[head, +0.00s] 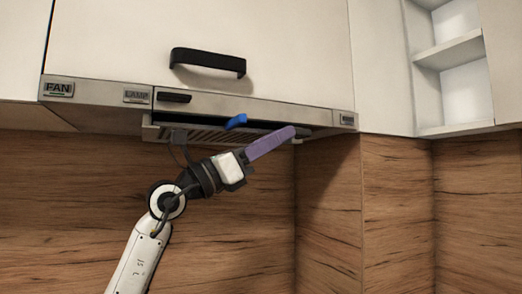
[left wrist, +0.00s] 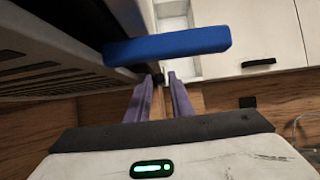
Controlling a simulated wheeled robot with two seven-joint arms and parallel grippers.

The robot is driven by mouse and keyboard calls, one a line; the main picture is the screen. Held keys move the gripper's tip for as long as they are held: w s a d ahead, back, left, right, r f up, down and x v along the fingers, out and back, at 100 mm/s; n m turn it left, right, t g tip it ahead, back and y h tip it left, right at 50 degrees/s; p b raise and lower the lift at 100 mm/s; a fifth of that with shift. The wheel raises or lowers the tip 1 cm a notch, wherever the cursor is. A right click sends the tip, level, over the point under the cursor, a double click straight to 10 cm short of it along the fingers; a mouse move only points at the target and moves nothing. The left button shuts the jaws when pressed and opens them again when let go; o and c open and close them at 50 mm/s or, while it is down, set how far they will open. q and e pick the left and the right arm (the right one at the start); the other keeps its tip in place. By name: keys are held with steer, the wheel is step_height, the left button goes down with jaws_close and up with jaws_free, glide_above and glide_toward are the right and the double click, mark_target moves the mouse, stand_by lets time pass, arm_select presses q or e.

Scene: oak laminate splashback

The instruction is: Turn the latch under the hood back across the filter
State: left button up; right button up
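The blue latch (head: 236,122) hangs at the front underside of the hood (head: 300,112). In the left wrist view the latch (left wrist: 170,45) is a thick blue bar reaching right from the dark edge beside the slatted filter (left wrist: 35,65). The filter (head: 205,135) shows as a thin strip of slats in the head view. My left gripper (head: 291,131) has purple fingers pointing up and right, just below and right of the latch. Its fingers (left wrist: 163,77) are apart with a narrow empty gap, and the latch is not between them. My right gripper is not in view.
A white cabinet door with a black handle (head: 208,62) is above the hood. FAN (head: 58,88) and LAMP (head: 137,96) labels are on the hood front. Open white shelves (head: 452,55) are at the right.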

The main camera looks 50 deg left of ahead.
arm_select(q)
steer(key=b+v, duration=0.5)
steer(key=v, duration=0.4)
steer(key=shift+s+f, duration=0.1)
